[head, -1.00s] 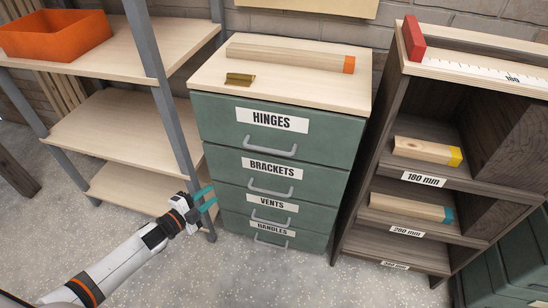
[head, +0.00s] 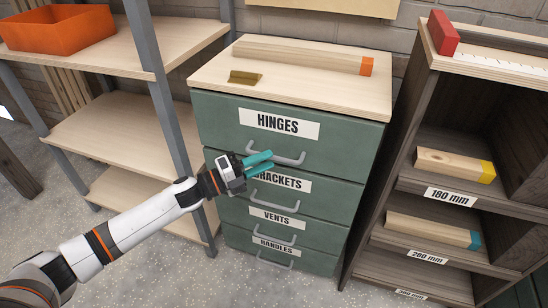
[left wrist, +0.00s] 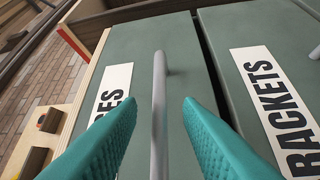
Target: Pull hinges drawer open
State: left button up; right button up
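The hinges drawer (head: 225,120) is the top drawer of a green cabinet and looks closed. Its white HINGES label (head: 278,124) and grey bar handle (head: 290,158) show in the head view. In the left wrist view the handle (left wrist: 159,95) stands between the two spread fingertips (left wrist: 160,103), seemingly not gripped. My right gripper is in neither view.
The brackets drawer (head: 318,200) and further drawers sit below, looking closed. A wooden block (head: 310,55) and a brass hinge (head: 245,78) lie on the cabinet top. Shelves (head: 110,125) stand at the left; a dark rack (head: 400,125) stands at the right.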

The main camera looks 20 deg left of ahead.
aim_at(274, 157)
pick_arm(q)
jog(key=shift+x, duration=1.7)
grip_shut()
